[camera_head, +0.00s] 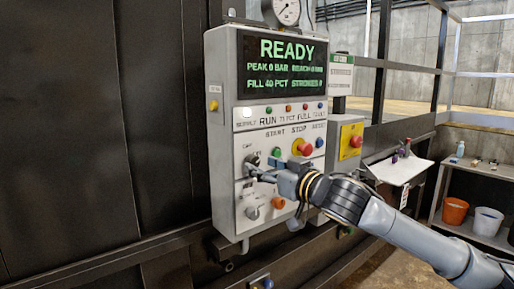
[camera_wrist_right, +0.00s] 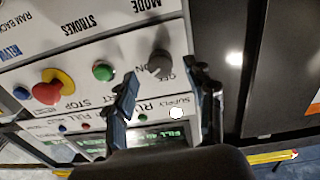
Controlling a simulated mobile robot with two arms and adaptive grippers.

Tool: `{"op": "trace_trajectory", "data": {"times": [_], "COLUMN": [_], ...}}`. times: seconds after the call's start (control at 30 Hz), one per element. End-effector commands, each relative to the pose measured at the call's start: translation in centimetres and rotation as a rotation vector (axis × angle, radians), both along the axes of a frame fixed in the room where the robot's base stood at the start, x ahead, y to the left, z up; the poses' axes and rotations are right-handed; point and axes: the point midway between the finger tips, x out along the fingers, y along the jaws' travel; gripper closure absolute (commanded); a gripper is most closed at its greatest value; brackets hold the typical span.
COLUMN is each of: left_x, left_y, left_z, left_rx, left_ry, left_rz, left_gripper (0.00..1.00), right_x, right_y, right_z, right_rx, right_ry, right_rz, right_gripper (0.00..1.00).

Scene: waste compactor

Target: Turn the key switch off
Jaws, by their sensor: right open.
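The key switch (camera_head: 252,160) is a small grey knob on the white face of the control box (camera_head: 222,150), with OFF and ON lettering around it. In the right wrist view the knob (camera_wrist_right: 160,64) shows between and just beyond the two fingertips, next to the ON and OFF marks. I cannot tell for sure which mark it points to. My right gripper (camera_head: 258,172) is open at the panel, its fingers partly covering the switch in the head view. In the wrist view the open right gripper (camera_wrist_right: 164,76) holds nothing. My left gripper is not in view.
The green-lit display (camera_head: 282,65) reads READY. A red stop button (camera_head: 302,147), a green button (camera_head: 276,152) and an orange button (camera_head: 278,203) are close by. A lower grey selector (camera_head: 253,212) sits below the gripper.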

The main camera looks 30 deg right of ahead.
Motion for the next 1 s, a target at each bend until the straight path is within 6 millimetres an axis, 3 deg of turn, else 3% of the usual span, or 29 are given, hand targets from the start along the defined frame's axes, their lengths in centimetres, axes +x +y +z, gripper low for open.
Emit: {"op": "trace_trajectory", "data": {"times": [0.03,0.23,0.6,0.87,1.0], "left_x": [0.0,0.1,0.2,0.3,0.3], "left_y": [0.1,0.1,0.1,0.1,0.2], "left_z": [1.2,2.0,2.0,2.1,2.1], "left_rx": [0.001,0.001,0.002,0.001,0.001], "left_ry": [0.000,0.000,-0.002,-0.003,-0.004], "left_rz": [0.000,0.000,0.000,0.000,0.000], "left_gripper": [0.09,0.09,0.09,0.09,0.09], "right_x": [0.6,2.6,3.1,3.1,3.0], "right_y": [0.2,0.2,0.2,0.2,0.2], "right_z": [0.7,0.2,-0.1,-0.1,0.0], "right_rx": [0.004,0.001,-0.002,-0.002,-0.004], "right_ry": [-0.002,0.000,0.001,0.001,0.001], "right_rz": [0.003,0.000,0.000,0.000,0.000], "right_gripper": [0.46,0.46,0.46,0.99,1.00]}}
